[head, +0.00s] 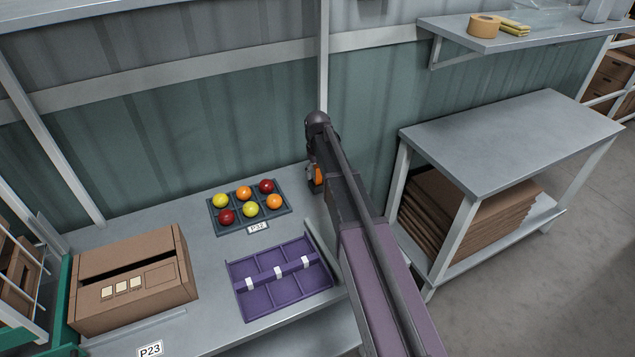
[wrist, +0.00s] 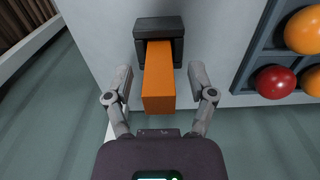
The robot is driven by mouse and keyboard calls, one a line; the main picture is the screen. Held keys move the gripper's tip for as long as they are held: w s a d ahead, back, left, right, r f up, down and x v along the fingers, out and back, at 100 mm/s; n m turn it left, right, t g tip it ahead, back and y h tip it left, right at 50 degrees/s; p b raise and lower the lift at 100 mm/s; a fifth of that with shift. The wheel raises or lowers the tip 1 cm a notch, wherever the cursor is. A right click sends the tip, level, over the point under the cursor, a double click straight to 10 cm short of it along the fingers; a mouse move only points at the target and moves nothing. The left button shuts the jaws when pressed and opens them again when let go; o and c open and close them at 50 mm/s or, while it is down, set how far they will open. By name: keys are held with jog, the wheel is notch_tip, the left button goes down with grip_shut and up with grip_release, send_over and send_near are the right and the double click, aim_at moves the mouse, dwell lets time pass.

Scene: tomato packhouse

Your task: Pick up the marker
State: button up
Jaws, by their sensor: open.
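The marker appears to be the orange, square-sided block (wrist: 158,88) in the middle of the wrist view. Its far end sits in a dark holder (wrist: 172,24) on the grey table. In the head view the orange marker (head: 318,177) shows as a small patch at the table's back right, partly hidden by my arm. My gripper (wrist: 159,74) is open, with one finger on each side of the marker. Gaps show between the fingers and the marker, so they look apart from it. In the head view my gripper is mostly hidden behind my arm.
A dark tray (head: 213,221) of red, orange and yellow tomatoes lies left of the marker. A purple divided tray (head: 245,307) and a cardboard box (head: 155,300) stand nearer. The green wall (head: 230,140) is close behind. A second grey table (head: 510,135) stands right.

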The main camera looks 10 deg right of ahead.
jog(key=shift+f, duration=0.3)
dwell(0.4)
grip_shut()
